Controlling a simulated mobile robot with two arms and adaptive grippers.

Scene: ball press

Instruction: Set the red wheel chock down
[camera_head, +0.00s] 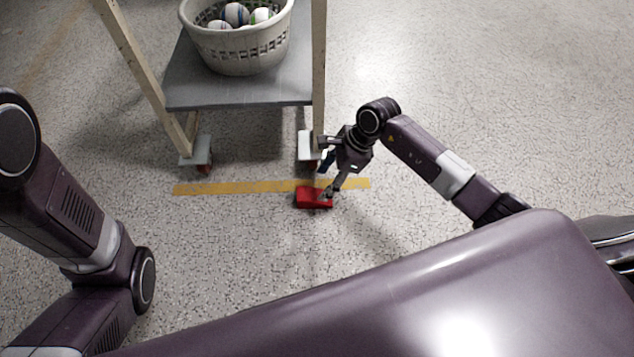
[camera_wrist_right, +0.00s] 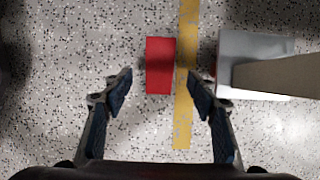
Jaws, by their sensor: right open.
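The red wheel chock (camera_head: 309,197) lies on the speckled floor beside the yellow line, close to the cart's front right caster. In the right wrist view the chock (camera_wrist_right: 159,66) lies ahead of the fingertips, against the left edge of the yellow line. My right gripper (camera_head: 328,178) is open above the floor by the chock, and one finger overlaps the chock in the head view. In the right wrist view the fingers of this gripper (camera_wrist_right: 158,92) are spread wide with nothing between the pads. My left gripper is out of view; only my left arm shows.
A cart with a grey shelf (camera_head: 215,90) and wooden legs stands behind the yellow line (camera_head: 235,188). It carries a white basket (camera_head: 245,52) of several balls. Its caster plate (camera_wrist_right: 228,47) is just right of the line in the wrist view. The floor on the right is clear.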

